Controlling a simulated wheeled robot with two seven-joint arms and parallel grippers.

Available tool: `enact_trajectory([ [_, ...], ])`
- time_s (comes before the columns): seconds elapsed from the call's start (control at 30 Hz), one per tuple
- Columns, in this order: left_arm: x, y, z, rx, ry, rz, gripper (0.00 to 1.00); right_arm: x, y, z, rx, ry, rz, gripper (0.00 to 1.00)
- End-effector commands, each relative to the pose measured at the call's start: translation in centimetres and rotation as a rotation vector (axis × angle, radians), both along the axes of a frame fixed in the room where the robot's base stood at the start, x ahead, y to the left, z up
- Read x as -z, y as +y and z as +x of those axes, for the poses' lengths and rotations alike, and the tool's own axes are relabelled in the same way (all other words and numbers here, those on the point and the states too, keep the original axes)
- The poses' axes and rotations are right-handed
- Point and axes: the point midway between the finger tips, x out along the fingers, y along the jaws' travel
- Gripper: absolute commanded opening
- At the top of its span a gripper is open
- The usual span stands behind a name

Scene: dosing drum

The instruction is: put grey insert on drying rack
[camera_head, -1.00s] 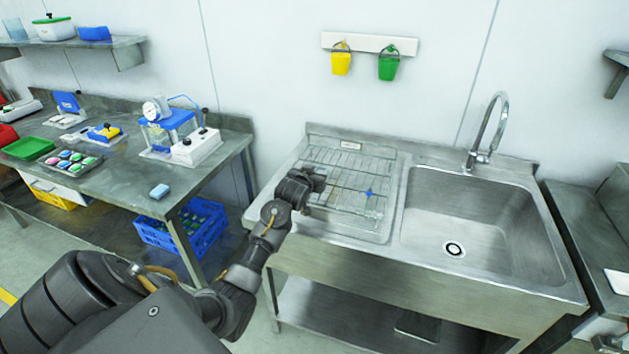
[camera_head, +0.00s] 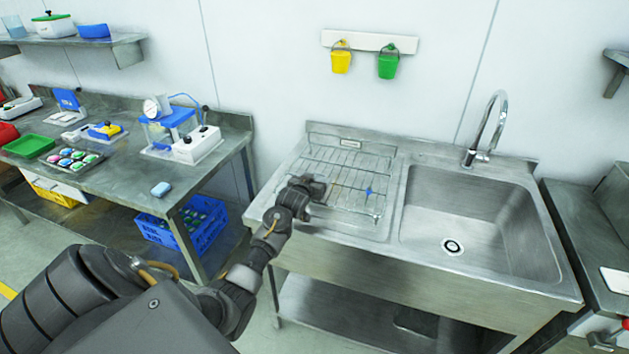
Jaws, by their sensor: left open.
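The drying rack (camera_head: 345,165) is a wire grid on the drainboard left of the sink basin. My left gripper (camera_head: 328,191) is low over the left part of the rack, with its jaws open. I cannot make out a grey insert; the dark gripper and the grey wires make that spot hard to read. A small blue star-shaped piece (camera_head: 369,191) is on the rack, to the right of my left gripper and apart from it. My right gripper is not in view.
The sink basin (camera_head: 470,225) with its tall tap (camera_head: 488,130) is right of the rack. Yellow (camera_head: 341,62) and green (camera_head: 388,66) buckets hang above.

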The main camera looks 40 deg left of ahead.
Motion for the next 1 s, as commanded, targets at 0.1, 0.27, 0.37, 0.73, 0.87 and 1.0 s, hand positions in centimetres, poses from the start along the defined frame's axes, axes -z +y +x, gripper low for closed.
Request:
enact_trajectory([
  [0.1,-0.1,0.0,0.0,0.000,0.000,0.000,0.74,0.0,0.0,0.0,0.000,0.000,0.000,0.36],
  [0.27,-0.4,-0.2,-0.6,0.000,0.000,0.000,0.74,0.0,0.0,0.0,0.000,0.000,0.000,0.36],
  [0.37,-0.7,-0.6,-1.9,0.000,0.000,0.000,0.74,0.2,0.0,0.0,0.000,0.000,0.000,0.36],
  [0.73,-2.8,-2.8,-8.3,0.001,-0.001,0.000,0.74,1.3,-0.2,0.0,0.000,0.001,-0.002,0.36],
  [0.87,-3.4,-3.3,-9.9,0.001,0.000,0.000,0.74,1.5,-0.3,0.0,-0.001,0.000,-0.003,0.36],
  [1.0,-3.8,-3.6,-10.7,0.000,-0.001,0.000,0.74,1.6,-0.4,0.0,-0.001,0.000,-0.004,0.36],
])
